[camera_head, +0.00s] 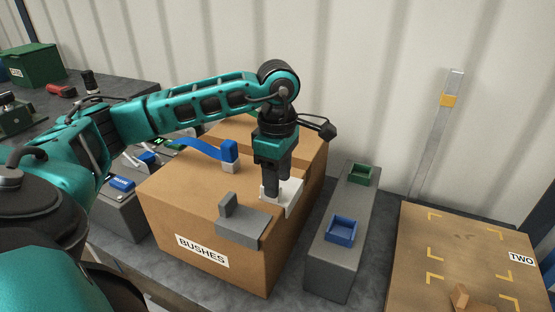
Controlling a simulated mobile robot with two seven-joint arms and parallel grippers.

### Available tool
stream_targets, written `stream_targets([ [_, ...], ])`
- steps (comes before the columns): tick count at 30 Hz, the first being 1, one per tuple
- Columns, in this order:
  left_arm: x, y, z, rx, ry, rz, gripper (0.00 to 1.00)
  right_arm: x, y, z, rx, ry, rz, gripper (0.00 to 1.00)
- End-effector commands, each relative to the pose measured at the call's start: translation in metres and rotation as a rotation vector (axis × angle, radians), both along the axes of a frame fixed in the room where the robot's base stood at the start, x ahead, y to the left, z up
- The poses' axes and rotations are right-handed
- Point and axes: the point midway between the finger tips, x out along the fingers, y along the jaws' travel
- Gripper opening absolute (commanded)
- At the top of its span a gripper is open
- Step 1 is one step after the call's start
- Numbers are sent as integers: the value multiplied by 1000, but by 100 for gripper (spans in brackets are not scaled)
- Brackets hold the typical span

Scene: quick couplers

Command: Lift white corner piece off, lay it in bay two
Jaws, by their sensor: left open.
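The white corner piece (293,197) sits on top of the brown box labelled BUSHES (190,212), near its right edge. My left gripper (275,188) points down at the white piece, with its jaws open. Its dark fingers hide part of the piece, and I cannot tell whether they touch it. Bay two appears as a brown surface (477,243) at the right, with yellow corner marks and a TWO label (521,258). My right gripper is not in view.
A grey corner piece (246,230) lies in front of the white one. A blue strap or hose (200,147) ends in a blue and white block behind. A grey stand (330,264) with a blue tray (341,229) and a green tray (361,174) separates the box from bay two. A small orange-brown block (460,296) lies on the bay's near side.

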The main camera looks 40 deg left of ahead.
Motion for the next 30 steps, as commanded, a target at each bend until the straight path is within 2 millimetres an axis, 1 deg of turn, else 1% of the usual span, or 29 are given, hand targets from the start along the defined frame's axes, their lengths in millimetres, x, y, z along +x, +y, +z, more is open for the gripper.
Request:
stream_targets([
  [1,0,0,-6,1,1,0,49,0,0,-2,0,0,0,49],
  [5,0,0,-13,-1,0,0,49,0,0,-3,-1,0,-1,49],
  [14,0,0,-15,-1,0,0,49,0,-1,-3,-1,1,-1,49],
  [17,0,0,-15,-1,0,0,41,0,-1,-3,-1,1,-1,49],
  [30,0,0,-15,-1,0,0,0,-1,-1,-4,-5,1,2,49],
])
